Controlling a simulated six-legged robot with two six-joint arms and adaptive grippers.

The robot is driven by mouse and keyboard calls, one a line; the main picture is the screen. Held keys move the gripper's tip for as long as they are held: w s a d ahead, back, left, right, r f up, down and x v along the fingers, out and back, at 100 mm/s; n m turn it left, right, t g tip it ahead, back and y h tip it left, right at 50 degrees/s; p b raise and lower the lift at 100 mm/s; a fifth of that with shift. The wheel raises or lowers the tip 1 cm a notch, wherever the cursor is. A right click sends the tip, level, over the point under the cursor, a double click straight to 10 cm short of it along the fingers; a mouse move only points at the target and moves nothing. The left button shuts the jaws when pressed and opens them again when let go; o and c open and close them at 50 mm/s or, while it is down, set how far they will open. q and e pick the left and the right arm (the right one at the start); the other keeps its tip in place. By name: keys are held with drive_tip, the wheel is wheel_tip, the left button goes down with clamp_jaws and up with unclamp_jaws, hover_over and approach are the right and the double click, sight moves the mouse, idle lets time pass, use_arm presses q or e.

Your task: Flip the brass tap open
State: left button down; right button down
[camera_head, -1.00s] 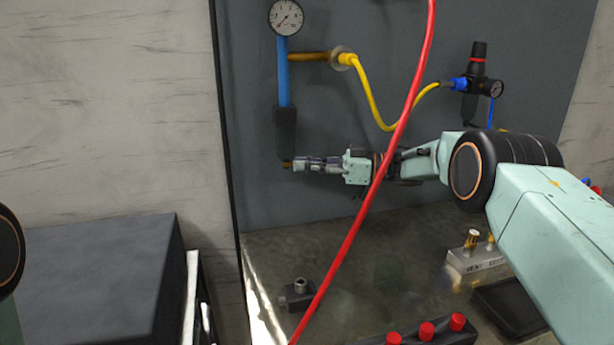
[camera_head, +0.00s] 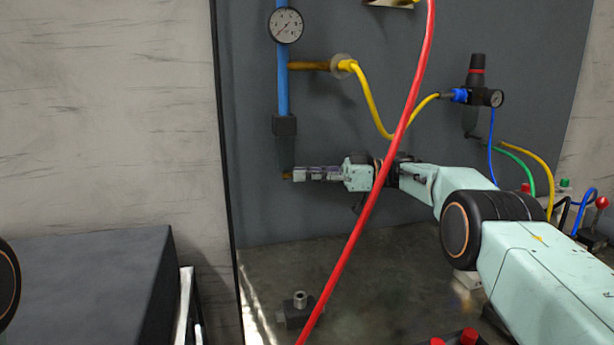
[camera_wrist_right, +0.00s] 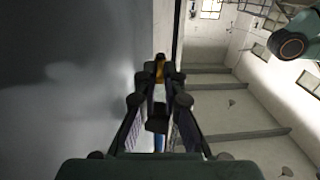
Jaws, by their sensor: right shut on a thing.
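The brass tap (camera_head: 287,175) shows as a small brass bit below the dark block at the lower end of the blue pipe, by the grey panel. My right gripper (camera_head: 297,174) reaches it from the right, its fingers pointing left and shut on it. In the right wrist view a brass-yellow piece (camera_wrist_right: 160,70) sits between the fingertips of my right gripper (camera_wrist_right: 160,82). The fingers hide most of the tap, so its lever angle cannot be told. My left gripper is out of view.
A red hose (camera_head: 362,205) hangs diagonally in front of my right forearm. A pressure gauge (camera_head: 286,25) sits on the blue pipe (camera_head: 282,85), with a yellow hose (camera_head: 369,99) to its right. A dark box (camera_head: 85,285) stands at lower left. The panel left of the tap is clear.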

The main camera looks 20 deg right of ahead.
drive_tip(key=shift+d+r, duration=0.1)
drive_tip(key=shift+r, duration=0.25)
drive_tip(key=c, duration=1.5)
unclamp_jaws()
drive_tip(key=shift+s+f, duration=0.1)
drive_tip(key=shift+o, duration=0.2)
drive_tip(key=shift+f, duration=0.15)
